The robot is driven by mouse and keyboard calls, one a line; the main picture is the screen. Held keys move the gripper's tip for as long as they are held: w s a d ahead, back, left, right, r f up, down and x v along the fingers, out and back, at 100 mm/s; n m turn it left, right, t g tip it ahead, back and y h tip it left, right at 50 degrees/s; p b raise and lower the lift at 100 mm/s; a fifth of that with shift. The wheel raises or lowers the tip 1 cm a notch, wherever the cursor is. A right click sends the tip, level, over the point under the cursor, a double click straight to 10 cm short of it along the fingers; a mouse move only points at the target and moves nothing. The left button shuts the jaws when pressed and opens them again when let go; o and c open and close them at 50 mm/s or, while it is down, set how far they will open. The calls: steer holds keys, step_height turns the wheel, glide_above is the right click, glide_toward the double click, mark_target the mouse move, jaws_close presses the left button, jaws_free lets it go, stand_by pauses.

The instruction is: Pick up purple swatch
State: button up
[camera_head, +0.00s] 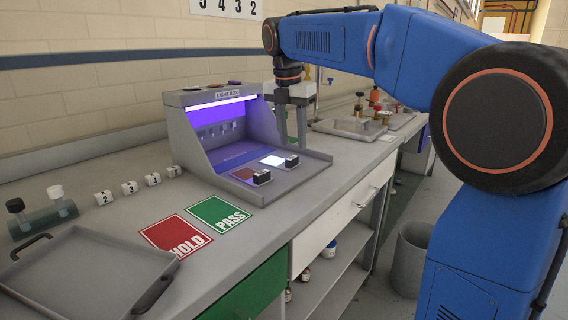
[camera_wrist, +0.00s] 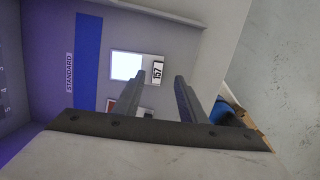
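The light box (camera_head: 190,130) stands on the bench, lit violet inside. On its front ledge lie a dark red swatch (camera_head: 243,174) and a bright white one (camera_head: 272,160), each beside a small black-sided block. I cannot make out a clearly purple swatch; the violet light makes colours uncertain. In the wrist view the white swatch (camera_wrist: 127,66) lies next to a block marked 157 (camera_wrist: 158,72), and part of the red swatch (camera_wrist: 111,105) shows near the left finger. My gripper (camera_head: 291,140) is open and empty, pointing down by the ledge's right side; it also shows in the wrist view (camera_wrist: 158,88).
A blue strip marked STANDARD (camera_wrist: 88,50) lies in the box. The red HOLD card (camera_head: 172,234) and green PASS card (camera_head: 219,214) lie in front. An empty grey tray (camera_head: 85,270), numbered blocks (camera_head: 129,188) and a bottle rack (camera_head: 42,220) are left. Another tray (camera_head: 350,130) is behind.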

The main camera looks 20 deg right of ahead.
mark_target(292, 158)
steer(key=shift+w+f, duration=0.15)
steer(key=shift+f, duration=1.25)
steer(key=shift+w+f, duration=0.1)
steer(key=shift+f, duration=1.25)
steer(key=shift+c, duration=0.4)
jaws_close()
